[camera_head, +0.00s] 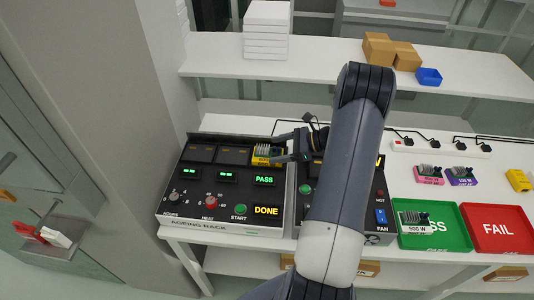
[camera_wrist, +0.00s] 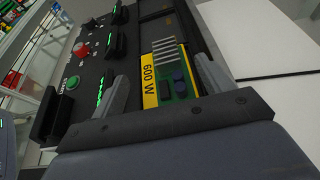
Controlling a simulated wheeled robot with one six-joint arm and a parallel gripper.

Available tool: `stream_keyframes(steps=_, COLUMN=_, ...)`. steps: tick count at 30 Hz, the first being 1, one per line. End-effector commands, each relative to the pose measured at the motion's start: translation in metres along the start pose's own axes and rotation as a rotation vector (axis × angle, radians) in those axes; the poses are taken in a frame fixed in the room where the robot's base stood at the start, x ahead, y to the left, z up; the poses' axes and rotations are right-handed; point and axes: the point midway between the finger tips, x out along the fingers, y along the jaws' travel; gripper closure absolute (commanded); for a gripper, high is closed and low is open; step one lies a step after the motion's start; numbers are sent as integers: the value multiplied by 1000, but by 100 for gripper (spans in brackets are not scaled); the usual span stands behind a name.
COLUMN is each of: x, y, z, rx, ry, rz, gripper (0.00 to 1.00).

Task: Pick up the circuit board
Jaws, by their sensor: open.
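The circuit board (camera_head: 263,155) has a yellow edge label, grey heatsink fins and dark parts. It sits in the rightmost slot of the black ageing rack (camera_head: 190,217), above a green PASS display. In the wrist view the board (camera_wrist: 180,85) shows green, with "600 W" on its label. My gripper (camera_head: 279,148) is open at the board, coming from the right. In the wrist view my gripper (camera_wrist: 163,82) has one finger on each side of the board, with gaps visible. I cannot tell how far the fingers reach down beside it.
A second black panel (camera_head: 300,205) stands right of the rack, partly hidden by my arm. A green PASS tray (camera_head: 440,241) holds a white-labelled board, and a red FAIL tray (camera_head: 497,243) looks empty. Pink (camera_head: 430,180) and purple (camera_head: 462,182) boards lie behind. A shelf (camera_head: 310,67) runs above.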

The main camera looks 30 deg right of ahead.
Motion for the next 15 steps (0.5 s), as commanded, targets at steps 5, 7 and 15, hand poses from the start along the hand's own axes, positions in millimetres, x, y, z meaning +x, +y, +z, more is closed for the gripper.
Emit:
stream_keyframes(steps=5, x=26, y=-2, z=0, rx=3, ry=-1, rz=4, gripper=25)
stream_keyframes(steps=7, x=36, y=-2, z=-1, rx=1, ry=0, rz=4, gripper=25)
stream_keyframes(steps=15, x=43, y=-2, z=-3, rx=0, ry=0, rz=-1, gripper=25)
